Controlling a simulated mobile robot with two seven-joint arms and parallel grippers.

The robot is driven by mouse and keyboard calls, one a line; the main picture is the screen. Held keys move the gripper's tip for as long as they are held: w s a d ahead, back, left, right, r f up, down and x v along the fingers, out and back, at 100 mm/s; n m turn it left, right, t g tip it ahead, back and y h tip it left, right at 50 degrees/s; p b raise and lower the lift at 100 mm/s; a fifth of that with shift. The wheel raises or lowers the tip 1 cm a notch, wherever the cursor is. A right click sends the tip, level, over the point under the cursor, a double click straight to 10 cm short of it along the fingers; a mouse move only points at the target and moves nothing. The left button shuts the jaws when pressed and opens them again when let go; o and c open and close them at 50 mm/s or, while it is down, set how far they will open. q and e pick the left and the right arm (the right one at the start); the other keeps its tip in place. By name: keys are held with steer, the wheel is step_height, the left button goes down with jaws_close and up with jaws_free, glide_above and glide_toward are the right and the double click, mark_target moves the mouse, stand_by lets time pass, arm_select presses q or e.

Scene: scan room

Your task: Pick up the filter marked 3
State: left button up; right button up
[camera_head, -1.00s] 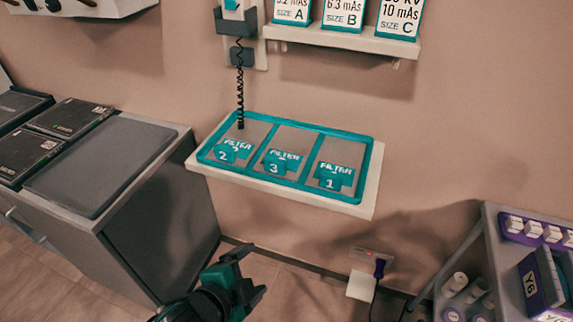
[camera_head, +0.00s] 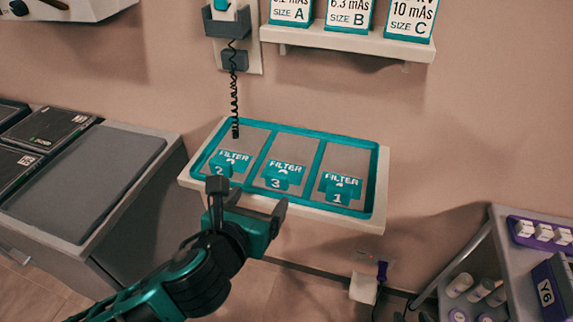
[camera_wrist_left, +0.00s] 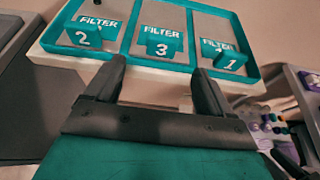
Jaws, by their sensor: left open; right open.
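The filter marked 3 (camera_head: 281,176) is a teal piece lying in the middle compartment of the teal-rimmed tray (camera_head: 378,170) on the wall shelf. It also shows in the left wrist view (camera_wrist_left: 159,42), upper middle. The filter marked 2 (camera_head: 231,163) lies in the left compartment and the filter marked 1 (camera_head: 340,188) in the right one. My left gripper (camera_head: 248,194) is open and empty, in front of and below the tray's front edge. In the left wrist view its fingers (camera_wrist_left: 158,82) are spread, with filter 3 beyond the gap.
A grey cabinet (camera_head: 90,175) with black boxes stands at the left. A coiled cord (camera_head: 235,95) hangs down to the tray's back left. A shelf with cards (camera_head: 345,42) is above. A cart (camera_head: 500,245) stands at the right.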

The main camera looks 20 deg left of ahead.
mark_target(275, 177)
arm_select(q)
steer(key=x, duration=0.5)
steer(key=b+x, duration=0.1)
steer(key=x, duration=0.2)
steer(key=shift+w+d+r, duration=0.2)
steer(key=shift+w+r, duration=0.05)
steer(key=shift+w, duration=0.1)
steer(key=c, duration=1.1)
steer(key=shift+c, duration=0.7)
steer(key=shift+r, duration=0.15)
